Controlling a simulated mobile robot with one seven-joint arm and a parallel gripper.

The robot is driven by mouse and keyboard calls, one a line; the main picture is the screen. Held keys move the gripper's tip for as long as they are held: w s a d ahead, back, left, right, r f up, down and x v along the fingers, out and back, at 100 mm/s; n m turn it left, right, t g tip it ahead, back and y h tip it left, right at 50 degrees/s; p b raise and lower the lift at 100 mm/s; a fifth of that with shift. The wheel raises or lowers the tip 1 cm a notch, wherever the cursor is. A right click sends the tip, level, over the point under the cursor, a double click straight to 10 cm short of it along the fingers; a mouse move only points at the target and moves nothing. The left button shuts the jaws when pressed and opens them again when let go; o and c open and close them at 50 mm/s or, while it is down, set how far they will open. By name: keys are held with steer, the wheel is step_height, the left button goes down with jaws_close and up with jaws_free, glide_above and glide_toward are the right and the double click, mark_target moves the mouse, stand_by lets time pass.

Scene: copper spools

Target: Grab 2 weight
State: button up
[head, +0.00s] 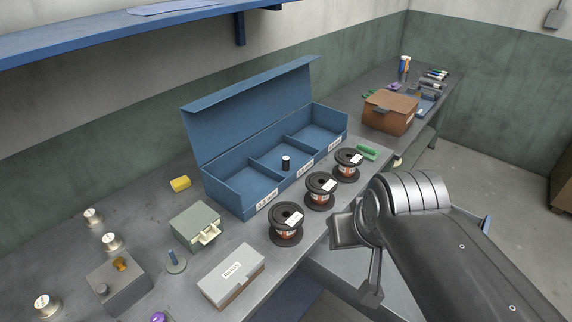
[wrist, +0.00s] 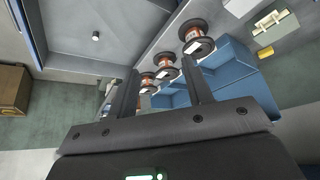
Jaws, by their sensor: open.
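Three silver weights with knobbed tops stand on the left of the bench in the head view: a far one (head: 92,219), a middle one (head: 111,243), and a near one (head: 45,305) at the lower left. Their pale top labels are too small to read. My gripper (head: 352,265) is at the bench's front edge, right of the spools and far from the weights. In the wrist view my gripper (wrist: 160,67) has its two fingers apart with nothing held between them. I cannot make out the weights in the wrist view.
Three copper spools (head: 286,224) line the front of an open blue compartment box (head: 240,90). A green drawer box (head: 201,226), a white labelled box (head: 232,274) and a grey block (head: 118,283) stand between my gripper and the weights. A blue shelf (head: 150,30) hangs above.

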steer(key=shift+o, duration=0.5)
steer(key=shift+w, duration=0.1)
steer(key=w+r, duration=0.4)
steer(key=w, duration=0.9)
steer(key=m+g+h, duration=0.1)
steer(key=m, duration=0.1)
glide_above(286, 159)
steer(key=s+a, duration=0.2)
steer(key=s, duration=0.1)
step_height(286, 159, down, 16)
steer(key=f, duration=0.1)
steer(key=x, duration=0.5)
steer(key=shift+d+f, duration=0.15)
steer(key=shift+d, duration=0.1)
steer(key=x, duration=0.5)
steer(key=shift+s+d+f, duration=0.15)
steer(key=shift+d+f, duration=0.05)
steer(key=shift+d, duration=0.15)
steer(key=shift+r, duration=0.1)
jaws_close()
